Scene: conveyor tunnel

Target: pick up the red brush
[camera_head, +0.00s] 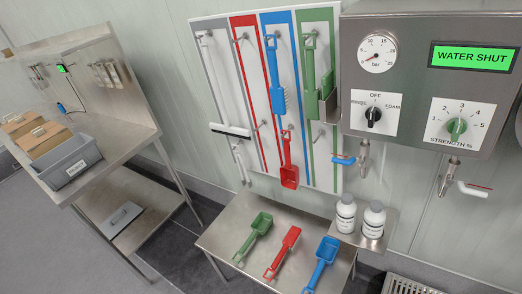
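A red hand tool (283,253) lies on the low steel table (222,240), between a green scoop (254,238) on its left and a blue scoop (321,264) on its right. Its head is narrow and flat and looks like a brush lying bristles down, but the bristles do not show. A red scoop (289,172) hangs on the wall board (218,60) above the table. My gripper is not in view.
A blue brush (275,88) and a green brush (310,85) hang on the board. Two white bottles (345,214) stand on a shelf right of the table. A control box (420,70) with taps juts out above. A steel bench with a grey crate (68,162) stands left.

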